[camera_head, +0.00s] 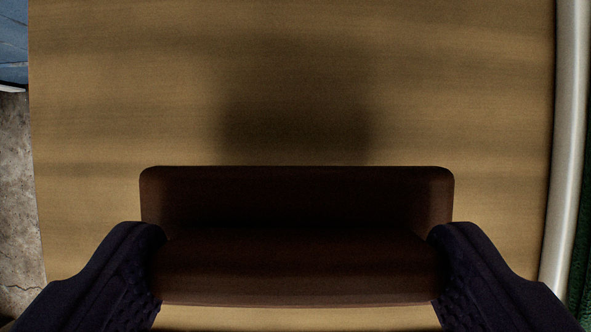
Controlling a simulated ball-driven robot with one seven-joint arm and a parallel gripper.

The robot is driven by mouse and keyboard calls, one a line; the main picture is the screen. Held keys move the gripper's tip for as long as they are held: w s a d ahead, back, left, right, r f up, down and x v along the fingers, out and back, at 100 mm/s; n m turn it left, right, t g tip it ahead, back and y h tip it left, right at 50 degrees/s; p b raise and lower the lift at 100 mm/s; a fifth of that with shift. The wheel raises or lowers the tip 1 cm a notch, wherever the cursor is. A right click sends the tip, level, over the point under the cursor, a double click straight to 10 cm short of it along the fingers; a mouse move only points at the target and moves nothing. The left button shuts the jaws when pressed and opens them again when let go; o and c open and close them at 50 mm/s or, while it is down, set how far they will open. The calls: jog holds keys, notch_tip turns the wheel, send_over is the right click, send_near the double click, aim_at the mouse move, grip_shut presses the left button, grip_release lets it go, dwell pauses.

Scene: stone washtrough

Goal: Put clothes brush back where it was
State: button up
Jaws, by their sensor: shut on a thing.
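The clothes brush (295,262) is a dark brown block with rounded corners, at the bottom middle of the head camera view. My gripper (296,265) is shut on it, with one dark finger pressed against each short end. A light wooden board or tabletop (480,90) lies beneath and beyond the brush. A soft dark shadow falls on the wood just beyond the brush. I cannot tell whether the brush touches the wood or hangs above it. Its underside is hidden.
A pale rounded rail (567,130) runs along the right edge of the wood, with something dark green (581,260) beyond it. Past the left edge are a grey stone-like surface (15,190) and a blue patch (13,40). The wood beyond the brush is clear.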

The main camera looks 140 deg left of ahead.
aim_at(297, 274)
jog(key=shift+f+b, duration=0.55)
jog(key=shift+f, duration=0.95)
jog(key=shift+f, duration=0.15)
jog(key=o, duration=0.6)
jog(key=shift+o, duration=0.2)
jog(key=shift+r, duration=0.45)
jog(key=p+v, duration=0.4)
jog(key=v, duration=0.7)
jog(key=shift+s+r, duration=0.2)
